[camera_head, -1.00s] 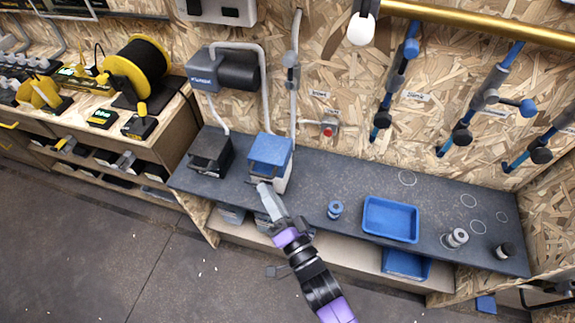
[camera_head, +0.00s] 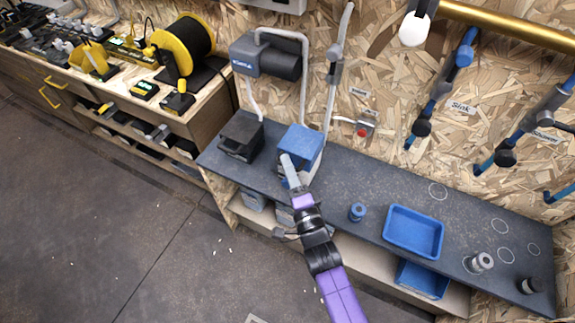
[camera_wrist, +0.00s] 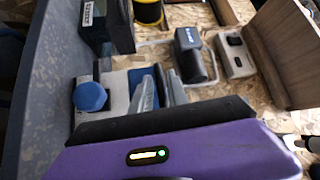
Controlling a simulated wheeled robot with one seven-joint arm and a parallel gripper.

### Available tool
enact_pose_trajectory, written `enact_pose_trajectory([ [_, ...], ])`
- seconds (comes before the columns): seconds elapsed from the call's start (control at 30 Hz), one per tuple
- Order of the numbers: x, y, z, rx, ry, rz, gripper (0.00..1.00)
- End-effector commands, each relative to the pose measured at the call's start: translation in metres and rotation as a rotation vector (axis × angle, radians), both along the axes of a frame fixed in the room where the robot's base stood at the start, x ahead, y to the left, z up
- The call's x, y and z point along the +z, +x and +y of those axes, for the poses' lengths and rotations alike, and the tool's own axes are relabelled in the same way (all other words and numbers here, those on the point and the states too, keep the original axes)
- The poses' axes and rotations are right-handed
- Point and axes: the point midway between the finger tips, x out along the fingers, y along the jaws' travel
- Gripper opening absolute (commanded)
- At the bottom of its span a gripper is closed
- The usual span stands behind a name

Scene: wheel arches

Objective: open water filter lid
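The water filter is a pale box with a blue lid (camera_head: 303,141), standing on the dark counter. The lid looks down. My gripper (camera_head: 286,160) is at the lid's front left side, its tips overlapping the lid in the head view. Contact cannot be told. In the wrist view, my grey fingers (camera_wrist: 159,78) stand apart with a narrow gap, in front of the filter's blue part (camera_wrist: 136,79). A round blue knob (camera_wrist: 90,95) is left of the fingers on a pale body. Nothing is clearly held.
A black box (camera_head: 240,134) stands left of the filter. A grey hose (camera_head: 333,85) runs up the wall behind. A wall-mounted dark unit (camera_head: 270,60) hangs above.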

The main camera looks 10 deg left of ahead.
Motion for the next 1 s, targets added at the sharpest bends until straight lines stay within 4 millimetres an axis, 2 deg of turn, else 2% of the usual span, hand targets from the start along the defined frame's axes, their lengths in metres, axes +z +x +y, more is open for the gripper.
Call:
enact_pose_trajectory([
  [0.3,0.0007,0.0026,0.0017,0.001,-0.001,0.000,0.20],
  [0.4,0.0007,0.0026,0.0017,0.001,-0.001,0.000,0.00],
  [1.0,0.0018,0.0027,0.0017,0.000,0.001,-0.003,0.00],
])
